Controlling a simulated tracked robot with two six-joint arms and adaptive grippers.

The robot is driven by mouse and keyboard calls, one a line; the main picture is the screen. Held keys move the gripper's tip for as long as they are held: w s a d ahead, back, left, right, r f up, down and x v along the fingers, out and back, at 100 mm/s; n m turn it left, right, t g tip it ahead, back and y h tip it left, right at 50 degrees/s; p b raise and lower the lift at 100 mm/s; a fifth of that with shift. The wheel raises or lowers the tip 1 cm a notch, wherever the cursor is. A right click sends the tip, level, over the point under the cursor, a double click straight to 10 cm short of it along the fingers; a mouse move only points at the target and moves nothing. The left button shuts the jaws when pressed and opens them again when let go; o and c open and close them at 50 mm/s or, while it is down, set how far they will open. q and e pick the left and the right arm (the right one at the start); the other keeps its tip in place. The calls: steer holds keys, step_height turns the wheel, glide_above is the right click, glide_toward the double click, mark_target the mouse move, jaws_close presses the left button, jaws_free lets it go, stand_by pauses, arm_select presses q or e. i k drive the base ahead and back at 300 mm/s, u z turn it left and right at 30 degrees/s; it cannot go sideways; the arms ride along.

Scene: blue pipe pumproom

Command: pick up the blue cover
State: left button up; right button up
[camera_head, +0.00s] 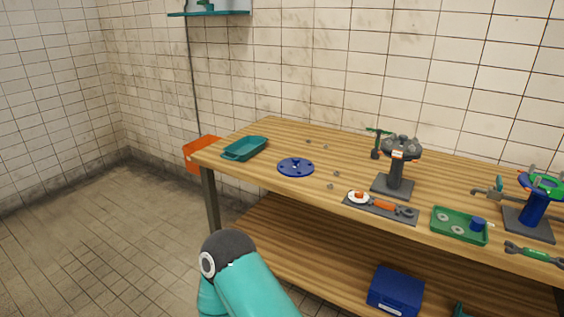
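The blue cover (296,167) is a flat round disc with a small raised middle and several holes near its rim. It lies flat on the wooden workbench (262,135), left of the middle of the top. Nothing touches it. A teal arm link of mine rises from the bottom edge of the view, in front of the bench and below the cover. Neither of my grippers shows in the view.
A teal tray (245,149) lies left of the cover. To the right are a grey pump stand (394,182), a dark mat (362,207) with tools, a green tray (447,232) and a blue stand (535,208). Small grey bits lie near the cover. A blue box (395,290) sits below.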

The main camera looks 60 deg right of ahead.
mark_target(294, 167)
steer(key=z, duration=0.45)
steer(key=i, duration=1.25)
steer(key=z, duration=1.1)
steer(key=i, duration=0.6)
steer(key=z, duration=0.3)
steer(key=k, duration=0.95)
steer(key=z, duration=0.2)
steer(key=i, duration=0.95)
steer(key=u, duration=0.1)
